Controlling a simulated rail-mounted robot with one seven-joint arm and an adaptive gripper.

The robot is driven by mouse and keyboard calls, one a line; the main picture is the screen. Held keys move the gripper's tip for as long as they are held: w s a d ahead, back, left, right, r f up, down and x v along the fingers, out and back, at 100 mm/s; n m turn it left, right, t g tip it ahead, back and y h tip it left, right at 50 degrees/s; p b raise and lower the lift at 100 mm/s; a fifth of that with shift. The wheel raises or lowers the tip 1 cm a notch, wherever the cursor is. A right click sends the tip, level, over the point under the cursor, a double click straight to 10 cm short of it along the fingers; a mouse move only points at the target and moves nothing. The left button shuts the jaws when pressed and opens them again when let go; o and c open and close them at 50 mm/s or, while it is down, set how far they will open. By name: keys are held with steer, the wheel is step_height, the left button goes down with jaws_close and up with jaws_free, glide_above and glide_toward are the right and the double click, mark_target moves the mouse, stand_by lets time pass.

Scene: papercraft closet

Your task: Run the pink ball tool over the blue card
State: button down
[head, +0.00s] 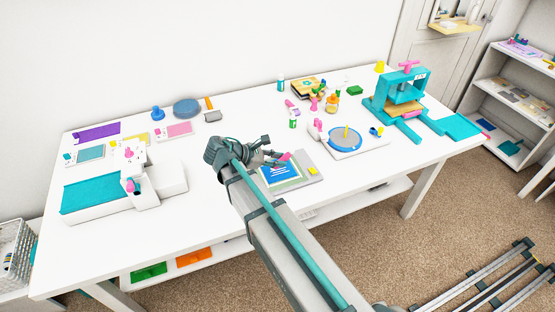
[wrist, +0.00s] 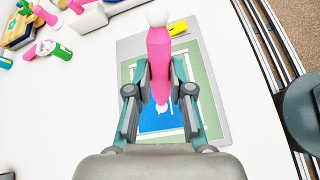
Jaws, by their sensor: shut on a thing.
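My gripper (wrist: 160,95) is shut on the pink ball tool (wrist: 158,55), which has a white ball at its far end in the wrist view. The tool's near tip points down over the blue card (wrist: 150,118); I cannot tell whether it touches. The blue card has white marks and lies on a green sheet (wrist: 200,60) with a white border, on a grey board (wrist: 216,104). In the head view the blue card (head: 279,174) lies near the table's front middle, with my gripper (head: 274,160) and the pink tool (head: 285,156) above its back edge.
A yellow block (head: 313,170) lies on the board's right side. A round blue-grey plate (head: 346,138) is behind to the right. A teal press (head: 400,92) stands at the right, and a white machine with a teal bed (head: 95,195) at the left.

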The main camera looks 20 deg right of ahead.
steer(key=shift+f, duration=0.95)
steer(key=shift+d, duration=0.1)
steer(key=shift+w+d+r, duration=0.1)
steer(key=shift+w+d, duration=0.05)
steer(key=shift+d, duration=0.9)
steer(key=shift+w+d+p, duration=0.2)
steer(key=shift+d+p, duration=0.35)
steer(key=shift+d, duration=1.25)
steer(key=shift+s+a+p, duration=0.15)
steer(key=shift+a+p, duration=0.2)
steer(key=shift+a, duration=1.15)
steer(key=shift+s+a+p, duration=0.15)
steer(key=shift+a+p, duration=0.2)
steer(key=shift+a, duration=1.1)
steer(key=shift+w+d+p, duration=0.15)
steer(key=shift+d+p, duration=0.15)
steer(key=shift+d, duration=1.2)
steer(key=shift+w+d+p, duration=0.15)
steer(key=shift+d+p, duration=0.1)
steer(key=shift+d, duration=1.2)
steer(key=shift+r+p, duration=2.3)
steer(key=shift+r, duration=0.6)
